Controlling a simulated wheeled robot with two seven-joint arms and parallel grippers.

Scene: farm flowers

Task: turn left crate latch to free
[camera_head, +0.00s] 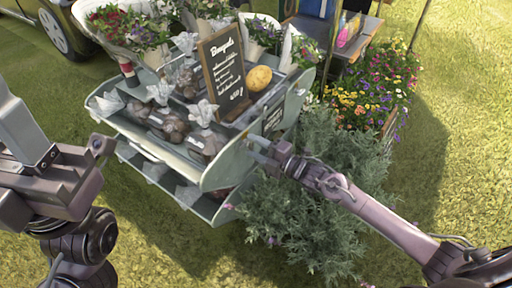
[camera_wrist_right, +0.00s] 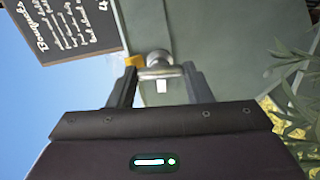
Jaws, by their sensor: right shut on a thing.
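The left crate latch shows in the right wrist view as a small metal knob with a crossbar (camera_wrist_right: 159,66) on a grey-green panel (camera_wrist_right: 220,40). My right gripper (camera_wrist_right: 159,82) has its two fingers on either side of the latch and is shut on it. In the head view my right gripper (camera_head: 258,147) reaches the right side of the grey-green stand (camera_head: 218,175); the latch is too small to make out there. My left arm's wrist (camera_head: 85,170) is at the left edge, and its fingers are not clear.
The stand holds bagged goods (camera_head: 168,125), a chalkboard sign (camera_head: 222,72) and a yellow round item (camera_head: 259,78). A leafy grey-green bush (camera_head: 310,215) grows close under my right arm. Colourful flowers (camera_head: 375,95) are behind it. Open grass (camera_head: 460,130) lies to the right.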

